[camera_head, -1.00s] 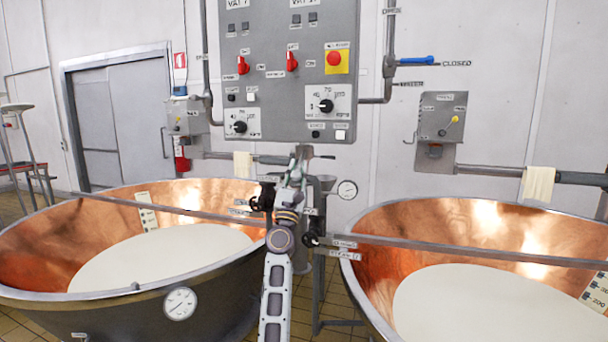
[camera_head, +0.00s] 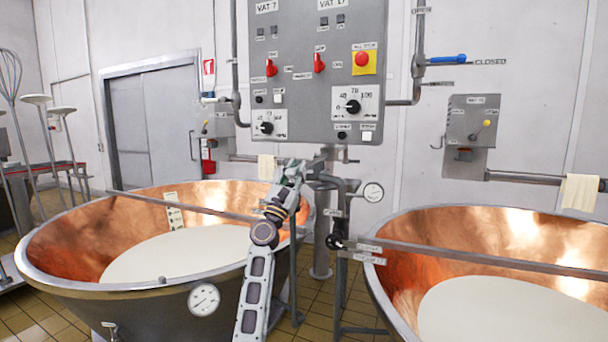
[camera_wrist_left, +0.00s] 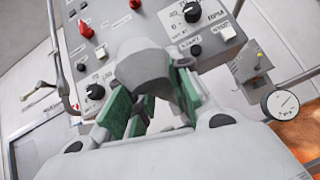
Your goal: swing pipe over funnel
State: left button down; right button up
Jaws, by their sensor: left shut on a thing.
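My left gripper (camera_head: 292,170) is in the middle of the head view, in front of the pipework between the two vats. In the left wrist view its green-padded fingers (camera_wrist_left: 150,105) are closed around a thick grey piece of the pipe (camera_wrist_left: 146,65). In the head view the pipe (camera_head: 326,158) shows just right of the gripper, below the control panel. A dark bent tube (camera_head: 341,195) runs down beside it. The funnel is not clear among these parts, so I cannot tell whether the pipe is over it. My right gripper is not in view.
Copper-lined vats with white liquid stand at left (camera_head: 60,242) and right (camera_head: 402,300). A grey control panel (camera_head: 305,95) hangs behind the pipework. A round gauge (camera_head: 373,193) and a black valve knob (camera_head: 335,241) are close on the right. Tiled floor shows between the vats.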

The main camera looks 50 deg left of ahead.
pick_arm(q)
jog(key=shift+s+a+m+h+b, duration=0.2)
jog(key=shift+s+a+h, duration=0.15)
jog(key=shift+a, duration=0.2)
jog(key=shift+s+a+m+h+b, duration=0.15)
jog(key=shift+s+a+h, duration=0.15)
jog(key=shift+a, duration=0.2)
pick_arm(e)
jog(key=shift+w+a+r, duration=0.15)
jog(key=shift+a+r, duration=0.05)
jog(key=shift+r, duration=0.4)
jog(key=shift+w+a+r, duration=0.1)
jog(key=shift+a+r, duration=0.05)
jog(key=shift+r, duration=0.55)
pick_arm(q)
jog(key=c, duration=1.3)
grip_release()
jog(key=shift+w, duration=0.15)
jog(key=shift+f, duration=0.15)
jog(key=v, duration=1.1)
jog(key=shift+s+f, duration=0.25)
jog(key=shift+f, duration=0.1)
